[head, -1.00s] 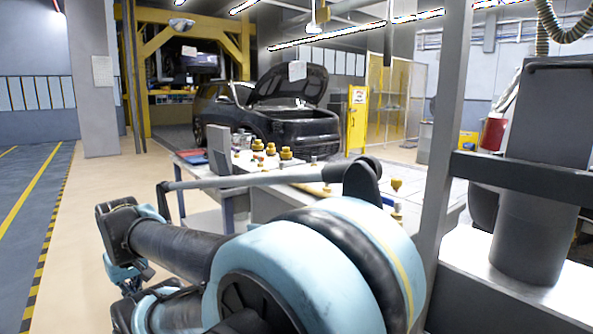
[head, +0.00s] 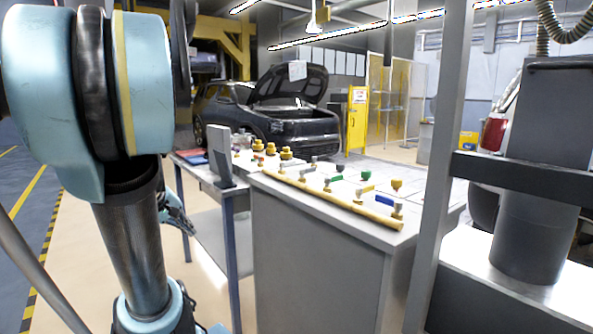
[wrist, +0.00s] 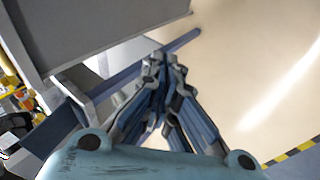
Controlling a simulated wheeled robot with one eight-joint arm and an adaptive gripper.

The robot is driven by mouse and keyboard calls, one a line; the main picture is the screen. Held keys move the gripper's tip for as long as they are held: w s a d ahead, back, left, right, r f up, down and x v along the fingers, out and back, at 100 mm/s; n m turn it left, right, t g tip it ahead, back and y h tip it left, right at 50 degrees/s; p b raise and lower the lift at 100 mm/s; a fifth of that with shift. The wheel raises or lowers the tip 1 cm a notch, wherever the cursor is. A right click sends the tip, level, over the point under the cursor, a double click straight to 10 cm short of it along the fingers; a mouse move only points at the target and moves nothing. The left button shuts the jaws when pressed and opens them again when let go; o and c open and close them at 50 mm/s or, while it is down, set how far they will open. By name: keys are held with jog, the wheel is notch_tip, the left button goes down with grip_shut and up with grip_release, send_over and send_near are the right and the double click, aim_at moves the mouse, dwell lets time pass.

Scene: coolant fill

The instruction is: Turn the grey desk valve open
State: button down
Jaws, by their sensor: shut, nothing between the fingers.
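A grey-sided desk (head: 320,225) stands right of my arm in the head view. Its pale top carries several small valves along a yellow pipe (head: 330,200), including a green handle (head: 337,178), a blue handle (head: 384,201) and a yellow handle (head: 367,188). A dark grey knob (head: 340,167) sits toward the back. Which fitting is the grey desk valve I cannot tell for sure. My gripper (wrist: 165,63) is shut and empty, pointing at the floor near a table leg, apart from the valves. In the head view it shows partly (head: 178,220), behind my arm.
Floor at left is open.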

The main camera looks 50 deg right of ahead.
jog(key=d+r+g+h, duration=0.2)
jog(key=d+r+h, duration=0.1)
jog(key=d, duration=0.9)
jog(key=w+d+r+m+g+h, duration=0.1)
jog(key=d+r+g+h, duration=0.1)
jog(key=d, duration=1)
jog(key=w+d+r+g+h, duration=0.1)
jog(key=d+r+h, duration=0.3)
jog(key=d, duration=0.7)
jog(key=shift+d+r+m+g+h, duration=0.2)
jog(key=shift+r+g, duration=0.25)
jog(key=shift+r, duration=0.1)
jog(key=shift+d+r+m+g+h, duration=0.2)
jog(key=shift+r+g, duration=0.25)
jog(key=shift+r, duration=0.1)
jog(key=shift+x, duration=1.05)
jog(key=x, duration=0.9)
jog(key=shift+s+d+r, duration=0.15)
jog(key=shift+r, duration=0.05)
jog(key=shift+s+a, duration=0.25)
jog(key=shift+s, duration=1.55)
